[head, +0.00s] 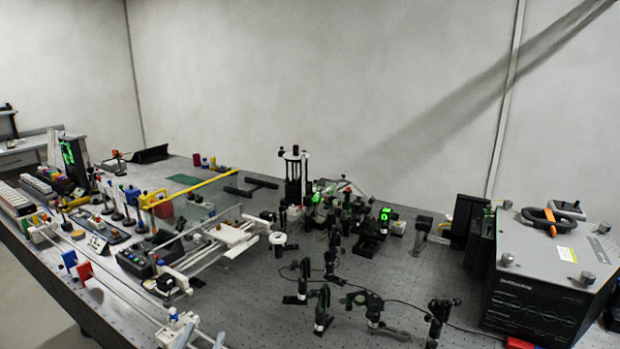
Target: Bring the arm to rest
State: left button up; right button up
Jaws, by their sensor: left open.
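No part of either arm can be made out with certainty in the head view. I cannot pick out my left gripper or my right gripper among the bench equipment. No object is seen held.
A perforated optical bench (262,310) fills the lower view. Rails with a white carriage (232,236) lie left of centre, near a yellow bar (208,186). Black optic mounts (322,310) stand at the centre front. A large dark box (540,285) stands at right. Some bare bench shows between them.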

pick_arm(q)
jog(key=s+a+f+n+g+y, duration=0.2)
jog(key=s+f+g, duration=0.25)
jog(key=f, duration=0.35)
jog(key=s+a+f+n+g+y, duration=0.1)
jog(key=s+a+f+g+y, duration=0.1)
jog(key=s+f+g, duration=0.35)
jog(key=s+f+g+h, duration=0.1)
jog(key=s+f+g, duration=0.5)
jog(key=s+f, duration=0.6)
jog(key=s+f+m+g, duration=0.1)
jog(key=s+f, duration=0.2)
jog(key=f, duration=2.5)
jog(key=s+a+f+g, duration=0.1)
jog(key=s+a+f, duration=0.1)
jog(key=s+f, duration=1.7)
notch_tip(320, 180, down, 2)
jog(key=shift+s+a+g, duration=0.3)
jog(key=shift+a, duration=0.1)
